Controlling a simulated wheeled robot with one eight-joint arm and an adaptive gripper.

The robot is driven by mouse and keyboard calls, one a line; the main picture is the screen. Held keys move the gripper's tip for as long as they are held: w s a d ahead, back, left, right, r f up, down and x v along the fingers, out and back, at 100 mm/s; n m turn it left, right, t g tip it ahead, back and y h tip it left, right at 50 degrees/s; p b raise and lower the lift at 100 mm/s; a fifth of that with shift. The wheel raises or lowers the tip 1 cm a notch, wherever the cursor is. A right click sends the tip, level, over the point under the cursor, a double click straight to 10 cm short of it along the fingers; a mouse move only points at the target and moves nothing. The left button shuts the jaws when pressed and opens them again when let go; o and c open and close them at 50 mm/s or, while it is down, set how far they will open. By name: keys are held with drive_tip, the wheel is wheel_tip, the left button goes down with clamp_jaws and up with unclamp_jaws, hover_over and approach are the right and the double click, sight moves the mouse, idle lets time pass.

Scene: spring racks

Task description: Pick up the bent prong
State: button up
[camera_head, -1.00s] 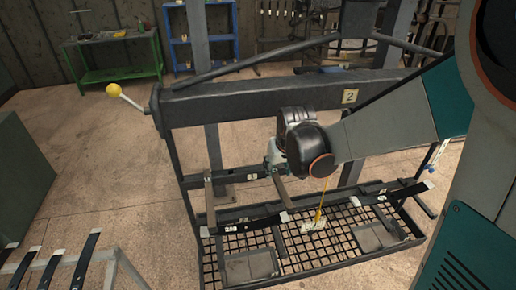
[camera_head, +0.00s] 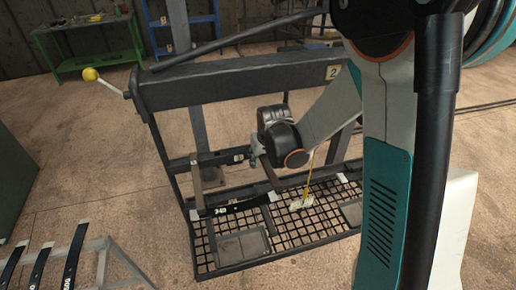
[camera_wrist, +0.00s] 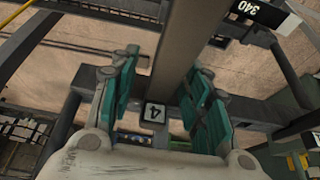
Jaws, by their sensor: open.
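A grey-brown flat prong (camera_head: 271,178) slants down from the rack's rear rail beneath my gripper (camera_head: 258,155). In the wrist view a grey-brown bar (camera_wrist: 185,40), apparently this prong, runs between the teal fingers of my gripper (camera_wrist: 166,75). A small plate marked 4 (camera_wrist: 154,113) lies at its near end. The fingers are apart on either side of the bar, and I see no clear grip on it. A second prong (camera_head: 196,180) hangs to the left and looks straighter. I cannot make out the bend clearly.
The dark rack's top beam (camera_head: 235,85) carries a plate marked 2 and a yellow-knobbed lever (camera_head: 91,74). A black leaf spring (camera_head: 236,208) lies at the prongs' lower ends. A thin yellow piece (camera_head: 308,180) stands above the mesh tray (camera_head: 207,262). More springs lie on a stand (camera_head: 110,255) at lower left.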

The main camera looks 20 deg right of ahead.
clamp_jaws()
drive_tip(key=shift+r, duration=0.15)
wheel_tip(320, 180, up, 7)
drive_tip(key=p, duration=0.4)
drive_tip(key=shift+s, duration=0.3)
drive_tip(key=s, duration=1.7)
drive_tip(key=shift+s, duration=0.3)
